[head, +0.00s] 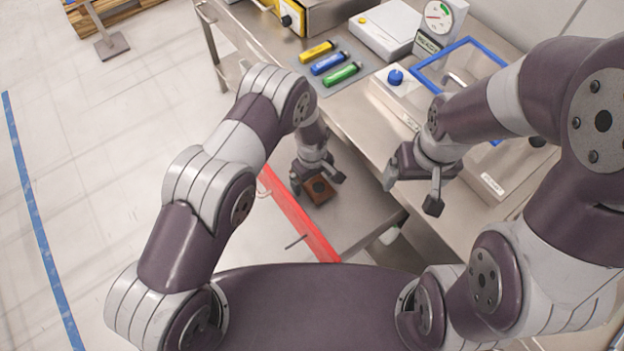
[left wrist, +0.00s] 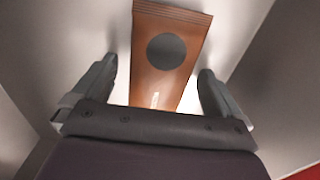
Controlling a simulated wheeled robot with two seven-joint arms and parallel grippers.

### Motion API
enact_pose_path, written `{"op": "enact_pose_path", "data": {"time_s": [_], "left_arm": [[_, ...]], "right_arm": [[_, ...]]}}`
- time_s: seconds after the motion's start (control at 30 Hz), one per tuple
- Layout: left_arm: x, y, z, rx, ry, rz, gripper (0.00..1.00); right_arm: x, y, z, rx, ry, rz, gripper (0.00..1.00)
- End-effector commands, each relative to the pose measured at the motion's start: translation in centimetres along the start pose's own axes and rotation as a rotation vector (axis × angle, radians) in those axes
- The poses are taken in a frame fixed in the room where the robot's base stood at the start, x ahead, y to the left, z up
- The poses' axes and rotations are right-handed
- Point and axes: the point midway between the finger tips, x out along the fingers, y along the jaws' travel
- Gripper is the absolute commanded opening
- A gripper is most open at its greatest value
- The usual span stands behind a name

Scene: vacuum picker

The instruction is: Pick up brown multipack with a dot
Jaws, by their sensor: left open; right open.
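The brown multipack (head: 320,190) with a dark round dot lies on the grey lower surface beside the table. My left gripper (head: 319,180) is over it, open, with its fingers pointing down. In the left wrist view the brown multipack (left wrist: 170,55) shows its dot, and its near end lies between the two open fingers of my left gripper (left wrist: 160,88). I see gaps between the fingers and the pack's sides. My right gripper (head: 412,190) is open and empty, in front of the metal table's edge.
A red strip (head: 298,215) edges the lower surface on the left. On the metal table (head: 355,120) lie yellow, blue and green tubes (head: 342,74). A blue-framed clear box (head: 455,70) and a gauge (head: 438,18) stand at the back right.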

Motion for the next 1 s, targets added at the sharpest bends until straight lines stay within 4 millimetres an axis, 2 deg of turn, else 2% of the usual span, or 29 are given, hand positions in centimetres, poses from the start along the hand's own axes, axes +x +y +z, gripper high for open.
{"op": "enact_pose_path", "data": {"time_s": [0.03, 0.2, 0.23, 0.27, 0.67, 0.77, 1.0], "left_arm": [[0.0, 0.0, 0.0, 0.000, 0.000, 0.000, 1.00], [0.0, 0.0, 0.0, 0.000, 0.000, -0.001, 0.45], [0.0, 0.0, 0.0, 0.000, 0.000, -0.001, 0.38], [0.0, 0.0, 0.0, 0.000, 0.000, -0.001, 0.35], [-0.4, 0.0, 0.0, 0.000, -0.001, -0.001, 0.35], [-1.8, 0.0, 0.0, 0.000, 0.001, 0.001, 0.35], [-7.6, 0.1, -0.1, 0.000, 0.002, 0.003, 0.35]], "right_arm": [[0.0, 0.0, 0.0, 0.000, 0.000, 0.000, 0.89], [0.0, 0.0, 0.0, 0.000, 0.000, 0.000, 0.89], [0.0, 0.0, 0.0, 0.000, 0.000, 0.000, 0.89], [0.0, 0.0, 0.0, 0.000, 0.000, 0.000, 0.89], [0.1, 0.0, 0.0, 0.000, 0.000, 0.000, 0.89], [0.3, 0.0, 0.0, 0.000, 0.000, 0.000, 0.89], [0.9, 0.0, 0.1, 0.000, 0.000, 0.000, 0.89]]}}
